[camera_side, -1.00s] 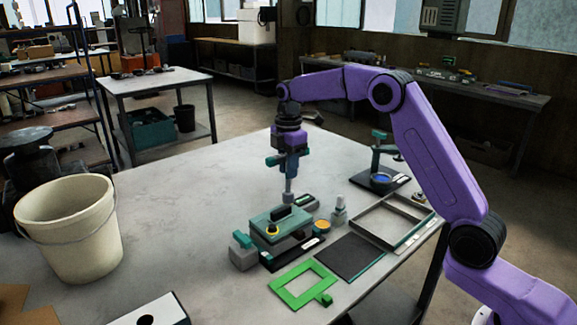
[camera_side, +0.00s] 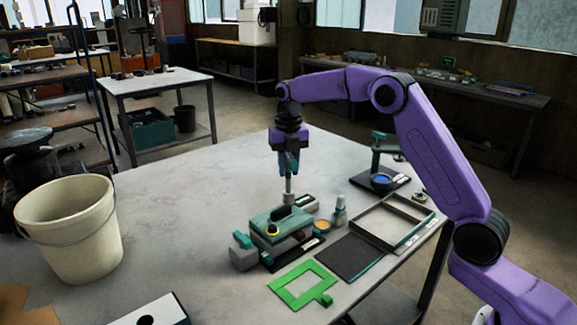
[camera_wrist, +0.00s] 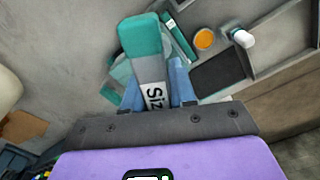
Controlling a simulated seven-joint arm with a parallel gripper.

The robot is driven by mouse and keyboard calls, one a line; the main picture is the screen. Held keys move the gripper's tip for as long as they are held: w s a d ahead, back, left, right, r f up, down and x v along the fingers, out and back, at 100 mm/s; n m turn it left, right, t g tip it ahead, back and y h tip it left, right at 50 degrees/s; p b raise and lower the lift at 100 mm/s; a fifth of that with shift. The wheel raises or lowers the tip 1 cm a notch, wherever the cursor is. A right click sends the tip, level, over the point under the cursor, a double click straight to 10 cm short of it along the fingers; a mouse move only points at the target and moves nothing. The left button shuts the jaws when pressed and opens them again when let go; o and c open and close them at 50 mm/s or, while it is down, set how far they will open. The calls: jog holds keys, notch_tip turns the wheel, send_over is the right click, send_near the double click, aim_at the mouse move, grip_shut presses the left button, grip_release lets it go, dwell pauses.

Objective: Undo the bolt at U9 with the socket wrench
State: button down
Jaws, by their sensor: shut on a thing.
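My gripper (camera_side: 288,166) points straight down over the table and is shut on the socket wrench. The wrench's grey shaft (camera_side: 289,186) hangs upright, its lower end at the back of the teal-topped block (camera_side: 280,223). The block hides the contact, so I cannot tell whether the socket is seated on a bolt. In the wrist view, the blue fingers (camera_wrist: 156,88) close on both sides of the wrench's teal and grey body (camera_wrist: 140,40), which bears a white label reading "Siz". The bolt at U9 is not discernible; the wrench and block cover that area.
A small bottle (camera_side: 340,211), an orange-topped cup (camera_side: 322,226) and a teal stand (camera_side: 381,160) are nearby. A bucket (camera_side: 70,225) stands left; the table between is clear.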

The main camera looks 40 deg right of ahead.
jog(key=n, duration=0.2)
jog(key=shift+d+f+n, duration=0.1)
jog(key=shift+f+n, duration=0.05)
jog(key=shift+n, duration=0.15)
